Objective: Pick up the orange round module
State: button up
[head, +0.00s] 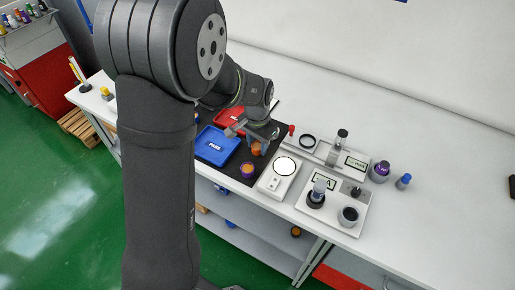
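An orange round module (257,151) is on or just above the black mat (270,158), right of the blue tray. It is small in the head view and partly hidden by my gripper. My gripper (256,143) is right over it, pointing down. I cannot tell whether the fingers are apart or closed on the module.
A blue tray (213,157) and a red tray (229,117) lie left of my gripper. A white device with a round disc (271,186) and two fixture plates (327,223) (317,153) stand to the right.

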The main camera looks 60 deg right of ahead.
aim_at(257, 147)
jog(key=shift+c, duration=0.8)
jog(key=shift+r, duration=0.1)
jog(key=shift+r, duration=0.55)
notch_tip(257, 147, up, 3)
jog(key=shift+f, duration=0.2)
jog(key=s+a+r, duration=0.3)
jog(key=s, duration=0.4)
jog(key=s+a+r+m, duration=0.1)
jog(key=s+a+r, duration=0.1)
jog(key=s+r, duration=0.35)
jog(key=s+a+r, duration=0.2)
jog(key=s+a, duration=0.1)
jog(key=s, duration=0.5)
jog(key=w+d+f, duration=0.1)
jog(key=w+f, duration=0.1)
jog(key=w, duration=0.1)
jog(key=w+d+f, duration=0.2)
jog(key=w, duration=0.1)
jog(key=w+d+f, duration=0.2)
jog(key=w+f, duration=0.1)
jog(key=shift+w+d+f, duration=0.1)
jog(key=shift+w, duration=0.25)
jog(key=shift+w+f, duration=0.1)
jog(key=shift+f, duration=1.95)
